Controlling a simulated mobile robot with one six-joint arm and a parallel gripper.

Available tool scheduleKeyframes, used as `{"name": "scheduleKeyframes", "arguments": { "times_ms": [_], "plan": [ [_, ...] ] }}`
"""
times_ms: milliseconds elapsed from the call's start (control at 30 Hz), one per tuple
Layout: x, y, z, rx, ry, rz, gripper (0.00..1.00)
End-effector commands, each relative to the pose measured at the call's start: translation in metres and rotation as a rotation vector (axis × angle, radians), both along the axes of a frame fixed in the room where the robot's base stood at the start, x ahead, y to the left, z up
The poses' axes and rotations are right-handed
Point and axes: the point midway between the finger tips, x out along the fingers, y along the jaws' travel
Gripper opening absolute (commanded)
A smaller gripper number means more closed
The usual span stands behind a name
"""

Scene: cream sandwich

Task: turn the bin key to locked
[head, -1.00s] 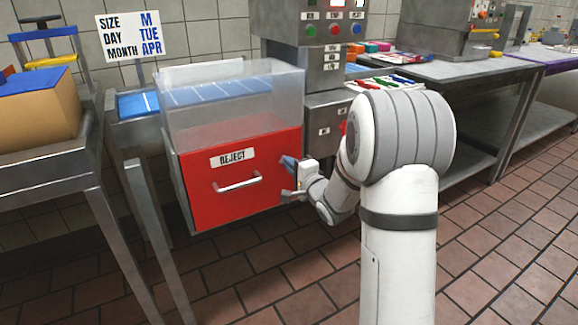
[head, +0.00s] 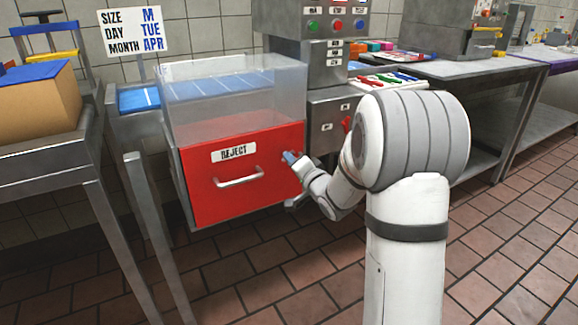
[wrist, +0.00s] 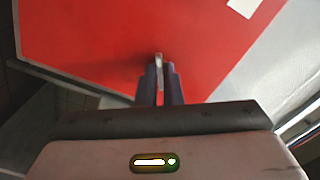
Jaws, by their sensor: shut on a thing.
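The reject bin (head: 211,205) has a red front with a "REJECT" label and a horizontal bar handle (head: 240,178). My gripper (head: 290,157) is at the right edge of the red front, to the right of the handle. In the wrist view my gripper's two fingers (wrist: 160,84) are shut on a small pale metal piece, the bin key (wrist: 159,60), which stands out against the red front (wrist: 110,35). Most of the key is hidden between the fingers, and its turn position cannot be told. In the head view my gripper hides the key.
A clear plastic cover (head: 235,110) stands above the red front. A grey machine cabinet (head: 325,122) with a red lever (head: 347,124) is just right of the bin. A steel table (head: 60,158) with a cardboard box is at left. The tiled floor in front is open.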

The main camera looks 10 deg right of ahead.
Motion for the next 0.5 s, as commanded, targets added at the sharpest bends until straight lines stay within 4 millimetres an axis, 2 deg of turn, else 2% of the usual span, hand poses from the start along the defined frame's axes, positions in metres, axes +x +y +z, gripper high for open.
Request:
{"name": "scheduleKeyframes", "arguments": {
  "times_ms": [33, 500],
  "plan": [
    [0.0011, -0.0043, 0.0003, -0.039, -0.019, -0.01, 0.0],
    [0.0011, -0.0042, 0.0009, -0.463, -0.156, -0.011, 0.0]
  ]
}}
